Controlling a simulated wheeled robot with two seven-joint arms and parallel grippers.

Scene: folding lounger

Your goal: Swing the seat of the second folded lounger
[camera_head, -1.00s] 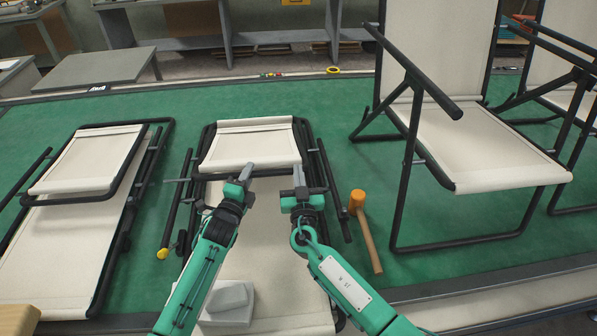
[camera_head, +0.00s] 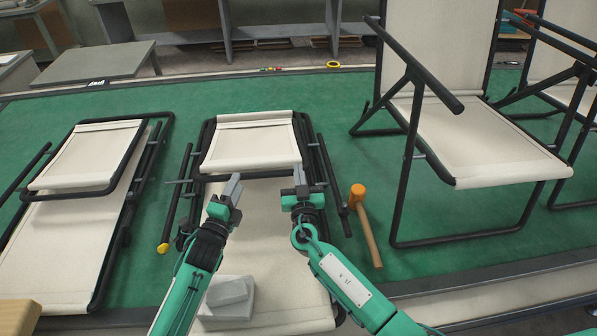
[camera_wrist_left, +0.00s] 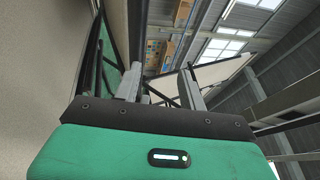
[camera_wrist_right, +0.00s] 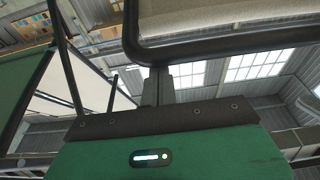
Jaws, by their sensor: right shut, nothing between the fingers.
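A folded lounger with cream fabric and black tube frame lies flat on the green surface in the head view; its seat (camera_head: 254,146) lies over its long lower panel (camera_head: 268,283). My left gripper (camera_head: 231,190) is open and empty, just in front of the seat's near edge, left of centre. Its fingers stand apart in the left wrist view (camera_wrist_left: 160,84). My right gripper (camera_head: 300,180) is shut and empty at the seat's near right corner. In the right wrist view its fingers (camera_wrist_right: 157,82) are close to a black tube (camera_wrist_right: 235,43); contact is unclear.
Another folded lounger (camera_head: 55,235) lies at left. An upright unfolded lounger (camera_head: 480,145) stands at right, with another partly visible beyond it. An orange-headed mallet (camera_head: 366,225) lies right of the middle lounger. A grey-white block (camera_head: 228,297) rests on its lower panel.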

